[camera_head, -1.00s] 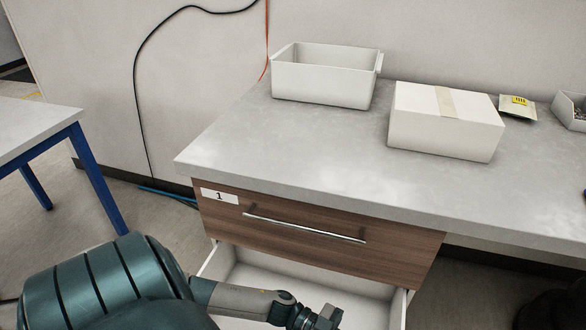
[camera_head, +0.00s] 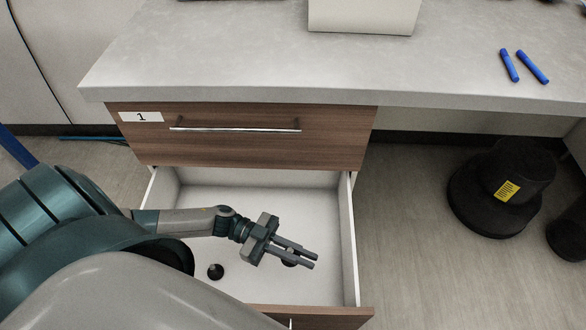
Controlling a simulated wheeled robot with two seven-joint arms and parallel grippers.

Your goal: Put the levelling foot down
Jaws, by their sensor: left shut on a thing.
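My left gripper (camera_head: 304,259) is over the open lower drawer (camera_head: 349,240). It is shut on a small dark thing, the levelling foot (camera_head: 289,263), which shows only partly between the fingers. A second small black piece with a round base and a short stem (camera_head: 215,271) is on the drawer floor, left of the gripper. I cannot tell how high the held foot is above the drawer floor. My right gripper is not in view.
The closed upper drawer (camera_head: 240,147) has a metal handle and a label "1". Above it is the grey worktop (camera_head: 240,60), with a white box (camera_head: 362,14) and two blue markers (camera_head: 509,65). A black round-based stool (camera_head: 500,190) stands on the floor at right.

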